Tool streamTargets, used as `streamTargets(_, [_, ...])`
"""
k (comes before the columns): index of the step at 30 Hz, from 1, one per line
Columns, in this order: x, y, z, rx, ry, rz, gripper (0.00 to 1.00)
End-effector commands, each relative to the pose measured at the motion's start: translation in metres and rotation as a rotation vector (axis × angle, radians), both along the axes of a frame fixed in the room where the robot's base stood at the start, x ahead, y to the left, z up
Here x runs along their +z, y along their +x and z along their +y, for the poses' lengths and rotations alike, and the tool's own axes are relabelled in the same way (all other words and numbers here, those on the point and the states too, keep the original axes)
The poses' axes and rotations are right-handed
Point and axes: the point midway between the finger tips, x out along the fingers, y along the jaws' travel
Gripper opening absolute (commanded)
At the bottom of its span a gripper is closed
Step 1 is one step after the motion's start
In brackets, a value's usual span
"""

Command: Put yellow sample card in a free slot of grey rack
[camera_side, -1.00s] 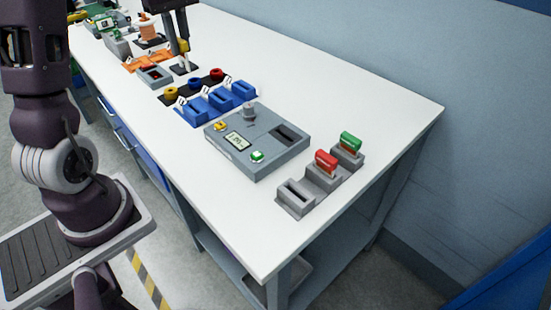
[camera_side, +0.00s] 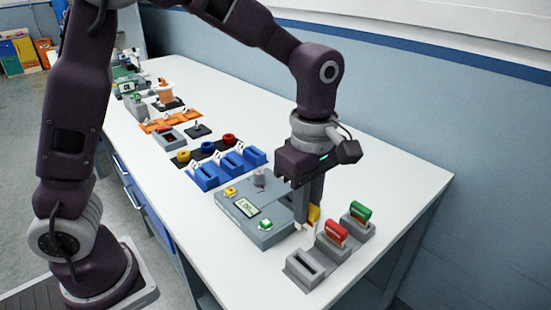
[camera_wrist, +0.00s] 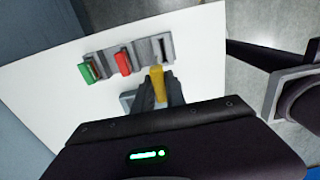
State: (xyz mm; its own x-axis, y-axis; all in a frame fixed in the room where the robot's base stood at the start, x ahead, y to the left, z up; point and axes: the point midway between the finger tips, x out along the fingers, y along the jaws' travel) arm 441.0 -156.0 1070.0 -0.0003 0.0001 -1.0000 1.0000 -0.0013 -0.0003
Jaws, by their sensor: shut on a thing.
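The yellow sample card (camera_side: 314,214) is held in my gripper (camera_side: 309,212), just behind the grey rack (camera_side: 296,274) and by the right end of the grey device. The wrist view shows the card (camera_wrist: 158,84) between the fingers (camera_wrist: 160,92). The rack (camera_wrist: 101,55) has three stepped slots. The near slot (camera_side: 306,263) is empty; it also shows as a dark slit in the wrist view (camera_wrist: 163,47). A red card (camera_side: 335,234) stands in the middle slot and a green card (camera_side: 361,211) in the far one. The card is apart from the rack, and its lower end is hard to make out.
A grey device (camera_side: 236,215) with a display and buttons stands beside my gripper. Blue holders (camera_side: 231,163), a black strip with coloured rings, a small black stand (camera_side: 198,131) and orange holders (camera_side: 165,124) line the table beyond. Bare white table (camera_side: 400,180) lies right of the rack.

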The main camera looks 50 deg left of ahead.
Motion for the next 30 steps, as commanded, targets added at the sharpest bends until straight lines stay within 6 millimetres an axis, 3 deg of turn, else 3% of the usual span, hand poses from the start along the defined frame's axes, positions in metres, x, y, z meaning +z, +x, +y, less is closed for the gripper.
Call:
streamTargets(4, [-0.004, -0.011, -0.018, 0.000, 0.001, 0.000, 0.00])
streamTargets(18, [-0.047, -0.011, -0.019, 0.003, 0.001, 0.002, 0.00])
streamTargets(30, [-0.051, -0.011, -0.019, 0.002, 0.000, 0.000, 0.00])
